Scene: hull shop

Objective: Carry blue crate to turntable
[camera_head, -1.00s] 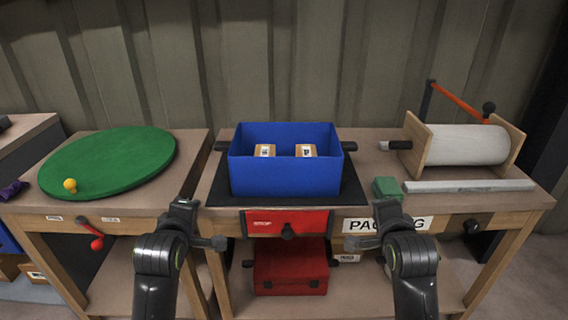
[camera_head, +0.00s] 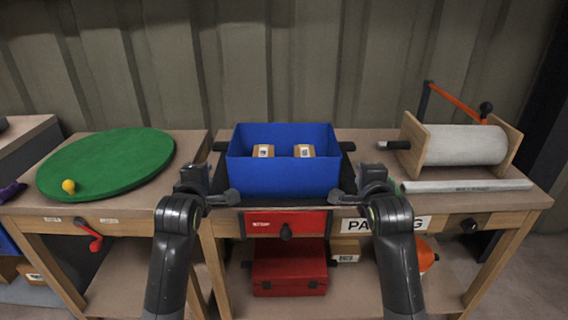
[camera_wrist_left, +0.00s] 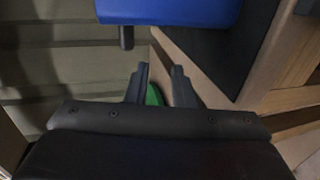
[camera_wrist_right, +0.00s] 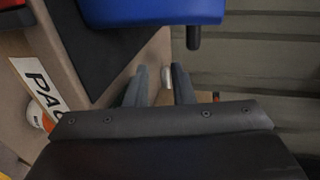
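The blue crate (camera_head: 283,178) sits upright on a black mat (camera_head: 345,185) on the middle bench, with two small brown boxes (camera_head: 263,152) inside. Dark handles stick out from its left (camera_head: 220,146) and right (camera_head: 347,146) sides. The turntable (camera_head: 108,160) is a green disc on the left bench with a yellow ball (camera_head: 68,186) near its front edge. My left gripper (camera_head: 212,188) is open and empty, in front of and below the left handle; its fingers show in the left wrist view (camera_wrist_left: 160,85). My right gripper (camera_head: 357,190) is open and empty near the right handle; its fingers show in the right wrist view (camera_wrist_right: 160,85).
A white roller (camera_head: 465,146) in a wooden stand and a pale bar (camera_head: 467,186) occupy the right of the bench. A red drawer (camera_head: 270,222) is below the crate, with a red toolbox (camera_head: 289,275) on the lower shelf. A red crank (camera_head: 92,240) hangs under the turntable.

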